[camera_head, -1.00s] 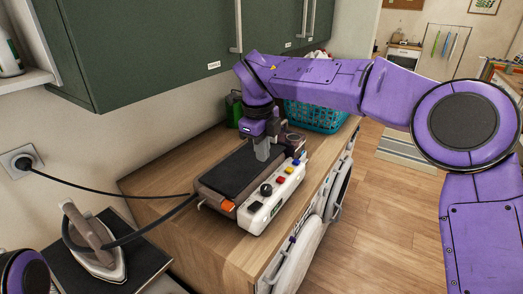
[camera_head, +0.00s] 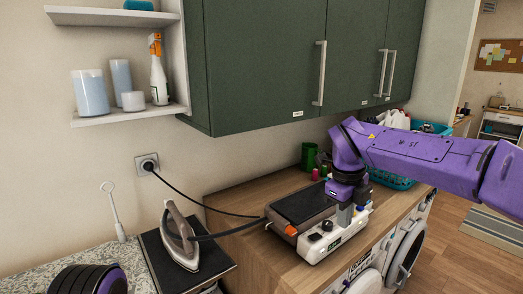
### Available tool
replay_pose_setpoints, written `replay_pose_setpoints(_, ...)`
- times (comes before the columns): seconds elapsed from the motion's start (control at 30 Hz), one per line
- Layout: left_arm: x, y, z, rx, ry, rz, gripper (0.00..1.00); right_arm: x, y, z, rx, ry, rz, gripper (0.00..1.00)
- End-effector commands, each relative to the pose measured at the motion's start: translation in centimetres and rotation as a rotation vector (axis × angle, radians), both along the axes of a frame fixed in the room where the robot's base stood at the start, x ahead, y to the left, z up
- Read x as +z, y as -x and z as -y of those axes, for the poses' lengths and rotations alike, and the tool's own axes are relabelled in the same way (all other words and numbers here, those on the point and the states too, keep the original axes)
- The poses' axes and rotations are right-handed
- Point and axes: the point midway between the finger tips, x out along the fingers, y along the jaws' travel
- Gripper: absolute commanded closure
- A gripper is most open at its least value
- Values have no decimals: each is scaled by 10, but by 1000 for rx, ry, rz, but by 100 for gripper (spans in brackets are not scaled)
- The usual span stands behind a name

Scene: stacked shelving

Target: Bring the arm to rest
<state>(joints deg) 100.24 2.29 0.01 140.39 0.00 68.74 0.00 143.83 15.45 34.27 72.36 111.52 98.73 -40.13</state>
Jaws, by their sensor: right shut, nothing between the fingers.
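My right arm (camera_head: 430,155) reaches in from the right edge in purple. Its gripper (camera_head: 345,218) points down over the right part of a dark-topped device (camera_head: 305,203) with a white control panel. The gripper is shut with nothing in it. I cannot tell whether its tips touch the device. Of my left arm, only a dark and purple part (camera_head: 88,280) shows at the bottom left; its gripper is not in view.
An iron (camera_head: 180,240) stands on a dark pad at the left, its cable running toward the wooden counter (camera_head: 235,225). A wall socket (camera_head: 147,165) holds a plug. Green cabinets (camera_head: 265,70) hang above. A teal basket (camera_head: 395,180) stands behind my right arm. Shelves hold bottles (camera_head: 157,75).

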Motion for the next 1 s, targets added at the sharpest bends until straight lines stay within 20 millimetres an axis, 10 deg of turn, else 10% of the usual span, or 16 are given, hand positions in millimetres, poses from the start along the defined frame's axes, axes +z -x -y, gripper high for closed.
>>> replay_pose_setpoints(0.4,0,0,0,0,0,1,57,-13,-23,19,-30,210,140,100)
replay_pose_setpoints(0.63,-2,0,0,0,-1,1,57,-54,-31,60,66,517,229,100)
replay_pose_setpoints(0.83,-7,0,0,0,-1,1,57,-143,-23,90,383,844,264,100)
replay_pose_setpoints(1.0,-13,0,0,0,-1,1,57,-273,33,92,922,973,218,100)
